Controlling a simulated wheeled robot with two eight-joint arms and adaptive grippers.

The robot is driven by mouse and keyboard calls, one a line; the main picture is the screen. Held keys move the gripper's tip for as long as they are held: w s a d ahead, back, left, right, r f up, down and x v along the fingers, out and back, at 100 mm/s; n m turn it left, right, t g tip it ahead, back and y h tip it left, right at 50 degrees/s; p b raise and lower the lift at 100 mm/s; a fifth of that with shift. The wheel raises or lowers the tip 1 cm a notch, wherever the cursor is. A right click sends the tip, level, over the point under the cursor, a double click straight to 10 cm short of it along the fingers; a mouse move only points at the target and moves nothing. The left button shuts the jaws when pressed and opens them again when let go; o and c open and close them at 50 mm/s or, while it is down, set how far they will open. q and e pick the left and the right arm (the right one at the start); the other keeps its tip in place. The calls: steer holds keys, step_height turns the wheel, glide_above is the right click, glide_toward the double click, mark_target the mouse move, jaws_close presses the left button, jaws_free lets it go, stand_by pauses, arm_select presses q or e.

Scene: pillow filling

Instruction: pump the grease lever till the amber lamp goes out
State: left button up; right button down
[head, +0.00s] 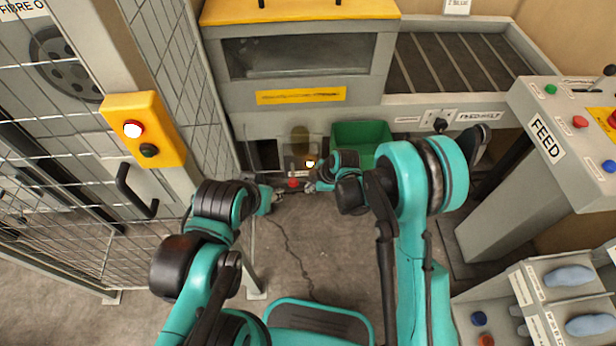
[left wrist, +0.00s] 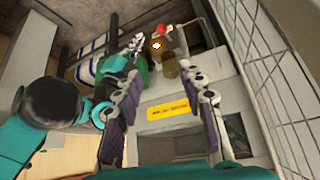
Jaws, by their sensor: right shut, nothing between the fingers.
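The grease lever's red knob (head: 293,183) shows low under the machine, between my two grippers. It also shows in the left wrist view (left wrist: 161,29). The amber lamp (head: 310,163) is lit, just above and right of the knob. A brownish grease reservoir (head: 300,139) stands behind it. My right gripper (head: 311,187) is shut and empty, close to the right of the knob; whether it touches the lever is unclear. My left gripper (head: 278,195) is left of the knob. In the left wrist view its fingers (left wrist: 162,70) are wide apart with nothing between them.
A green bin (head: 360,139) stands right of the lamp, behind my right arm. A mesh fence (head: 180,75) and a yellow box (head: 143,129) with a lit red lamp are at left. The FEED console (head: 545,137) is at right. A cracked concrete floor (head: 290,250) lies in front.

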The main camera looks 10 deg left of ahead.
arm_select(q)
jaws_close()
stand_by(1.1)
